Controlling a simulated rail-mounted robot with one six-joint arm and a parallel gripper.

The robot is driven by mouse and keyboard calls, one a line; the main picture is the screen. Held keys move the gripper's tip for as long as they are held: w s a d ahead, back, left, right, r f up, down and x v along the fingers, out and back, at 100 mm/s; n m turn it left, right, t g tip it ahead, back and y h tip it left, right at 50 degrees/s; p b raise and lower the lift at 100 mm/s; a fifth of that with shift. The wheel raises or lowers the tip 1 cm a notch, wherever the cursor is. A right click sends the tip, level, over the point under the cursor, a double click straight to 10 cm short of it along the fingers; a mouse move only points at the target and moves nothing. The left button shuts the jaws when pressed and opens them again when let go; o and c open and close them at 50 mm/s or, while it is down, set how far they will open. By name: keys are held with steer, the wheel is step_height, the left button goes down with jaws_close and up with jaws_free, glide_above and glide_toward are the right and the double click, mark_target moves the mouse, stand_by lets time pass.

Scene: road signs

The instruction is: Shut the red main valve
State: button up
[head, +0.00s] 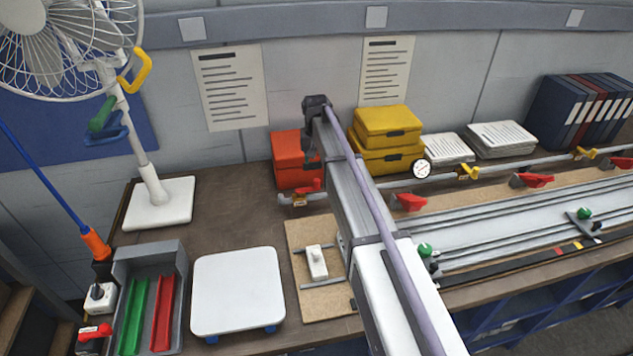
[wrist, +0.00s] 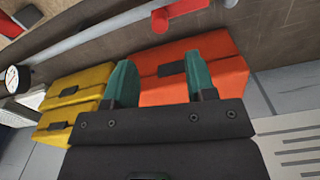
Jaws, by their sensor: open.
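The red main valve (head: 309,188) sits at the left end of the grey pipe along the back of the bench, in front of a red box. I cannot tell the handle's exact angle to the pipe. My gripper (wrist: 158,64) is open and empty. Its two teal fingers stand apart over the red and yellow boxes, short of the valve and not touching it. In the head view my arm hides part of the pipe.
A red box (head: 288,172) and stacked yellow boxes (head: 388,128) stand behind the pipe. A gauge (head: 421,169) and yellow valve (head: 468,172) sit farther right on it. Red handles (head: 410,202) stand in front. A white fan (head: 160,203) stands at left.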

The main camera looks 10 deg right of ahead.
mark_target(317, 180)
step_height(317, 180, down, 11)
steer(key=b, duration=1)
steer(key=shift+r, duration=0.2)
steer(key=shift+c, duration=0.3)
jaws_close()
